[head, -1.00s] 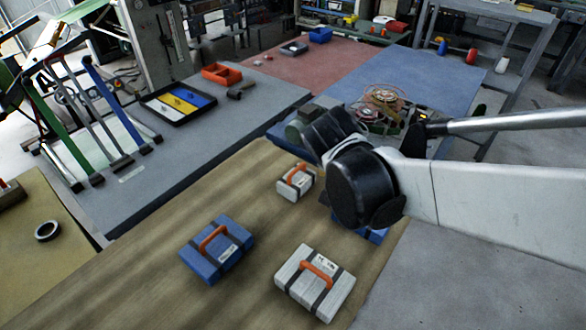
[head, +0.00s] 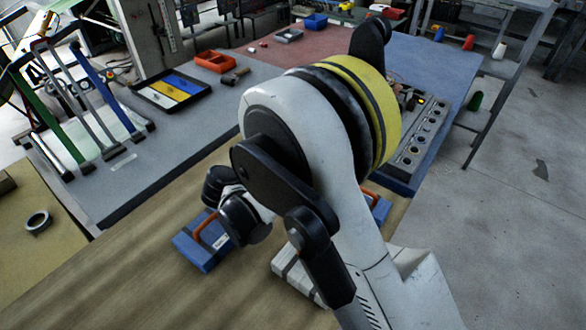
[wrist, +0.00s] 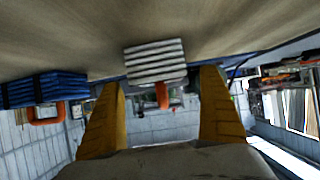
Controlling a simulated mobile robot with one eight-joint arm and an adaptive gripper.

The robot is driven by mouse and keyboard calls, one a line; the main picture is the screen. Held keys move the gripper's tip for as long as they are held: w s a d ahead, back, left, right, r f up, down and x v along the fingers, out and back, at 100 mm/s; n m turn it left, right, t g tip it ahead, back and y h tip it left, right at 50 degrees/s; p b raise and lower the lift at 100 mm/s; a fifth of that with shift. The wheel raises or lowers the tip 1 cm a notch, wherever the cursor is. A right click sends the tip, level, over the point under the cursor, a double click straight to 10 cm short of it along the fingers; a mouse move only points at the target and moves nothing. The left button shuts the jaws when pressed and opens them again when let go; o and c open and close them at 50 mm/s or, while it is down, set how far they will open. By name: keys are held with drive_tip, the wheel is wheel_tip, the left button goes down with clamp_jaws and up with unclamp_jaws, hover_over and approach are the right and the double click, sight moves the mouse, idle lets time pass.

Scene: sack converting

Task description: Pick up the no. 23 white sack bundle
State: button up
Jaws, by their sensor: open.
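In the wrist view a striped white sack bundle (wrist: 155,60) with an orange handle shows between and beyond the two yellow fingers of my gripper (wrist: 162,80). The fingers are spread apart and nothing is held. In the head view one white bundle (head: 288,272) lies on the wooden table, partly behind my arm. My arm also hides the spot where a smaller white bundle lay in the earlier frame. No number is readable, so I cannot tell which white bundle is no. 23. The fingertips are hidden in the head view.
A blue bundle (head: 196,250) lies left of the white one on the table (head: 130,275). Another blue bundle (head: 380,210) shows right of my arm. A blue bundle is at left in the wrist view (wrist: 42,90). The table's front left is clear.

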drive_tip(key=x, duration=0.3)
drive_tip(key=shift+w+d+f+b, duration=0.2)
drive_tip(key=shift+w+d+b, duration=0.05)
drive_tip(key=shift+b, duration=0.15)
drive_tip(key=c, duration=1.3)
drive_tip(key=shift+r, duration=0.1)
